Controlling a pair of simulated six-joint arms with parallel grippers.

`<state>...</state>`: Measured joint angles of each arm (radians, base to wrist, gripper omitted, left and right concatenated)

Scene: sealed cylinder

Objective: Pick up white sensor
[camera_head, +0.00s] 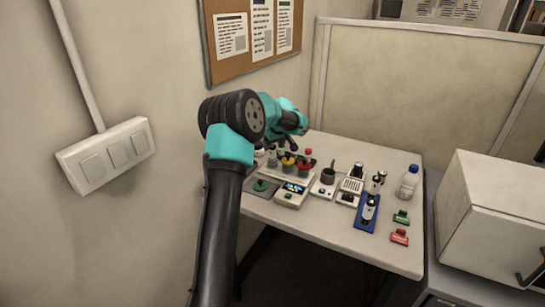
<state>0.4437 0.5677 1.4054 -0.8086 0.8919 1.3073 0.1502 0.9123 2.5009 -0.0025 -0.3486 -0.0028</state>
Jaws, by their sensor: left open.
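My left arm comes up from the bottom, and its teal wrist bends down over the far left of the table. My left gripper (272,153) is mostly hidden behind the wrist and is open, above the back left of the table. Small white-and-black upright pieces stand on the right: one (369,208) on a blue tray (367,225), others (377,184) just behind it. I cannot tell for sure which piece is the white sensor. The left gripper is well apart from these pieces. My right gripper is not in view.
The front strip is clear.

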